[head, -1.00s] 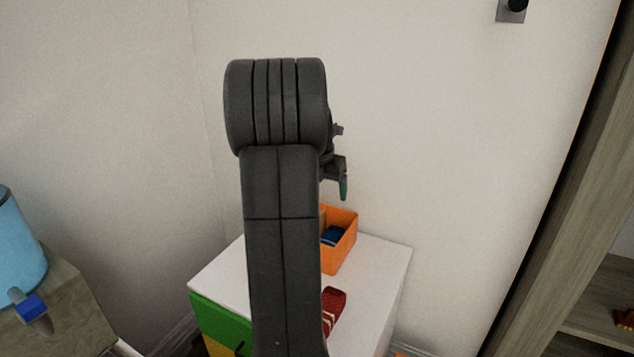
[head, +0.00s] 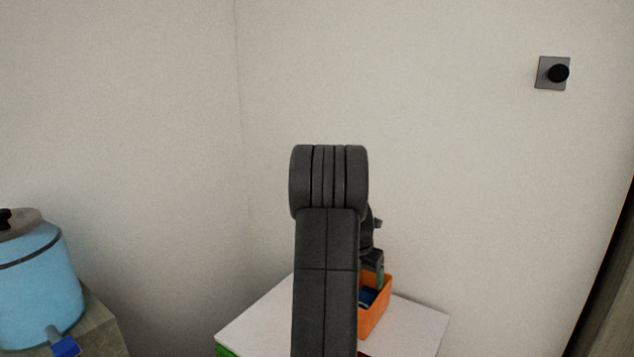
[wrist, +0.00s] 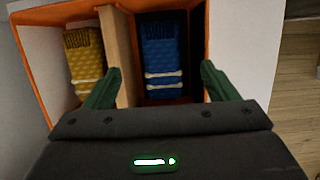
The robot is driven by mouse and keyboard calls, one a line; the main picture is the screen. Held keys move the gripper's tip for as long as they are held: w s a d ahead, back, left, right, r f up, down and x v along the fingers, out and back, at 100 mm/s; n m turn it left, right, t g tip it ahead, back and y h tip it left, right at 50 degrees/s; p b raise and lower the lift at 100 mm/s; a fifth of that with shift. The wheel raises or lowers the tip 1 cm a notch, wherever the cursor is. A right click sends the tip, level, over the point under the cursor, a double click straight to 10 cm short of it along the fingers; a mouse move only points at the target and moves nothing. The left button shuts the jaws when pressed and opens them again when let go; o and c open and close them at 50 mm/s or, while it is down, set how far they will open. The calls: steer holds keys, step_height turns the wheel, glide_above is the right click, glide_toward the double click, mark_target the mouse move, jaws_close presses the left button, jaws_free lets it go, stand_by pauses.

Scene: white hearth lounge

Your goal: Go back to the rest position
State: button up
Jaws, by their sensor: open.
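My gripper (wrist: 160,85) is open, its two green fingertips apart at the near side of an orange box in the wrist view. Nothing is held between them. In the head view my arm hides most of the gripper; a green fingertip (head: 380,276) shows beside the orange box (head: 378,312). The box stands on a white-topped cabinet (head: 420,325). In the wrist view the box has a wooden divider (wrist: 118,50). A yellow knitted item (wrist: 84,58) lies in the left compartment and a blue one (wrist: 161,55) in the right.
A light blue container (head: 40,285) with a blue tap (head: 65,346) stands on a grey surface at the left. A wall knob (head: 558,73) is at the upper right. Walls stand close behind the cabinet. A wooden edge (head: 610,300) rises at the right.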

steer(key=x, duration=0.3)
steer(key=shift+r+p, duration=0.5)
steer(key=shift+r, duration=0.6)
steer(key=shift+f, duration=0.1)
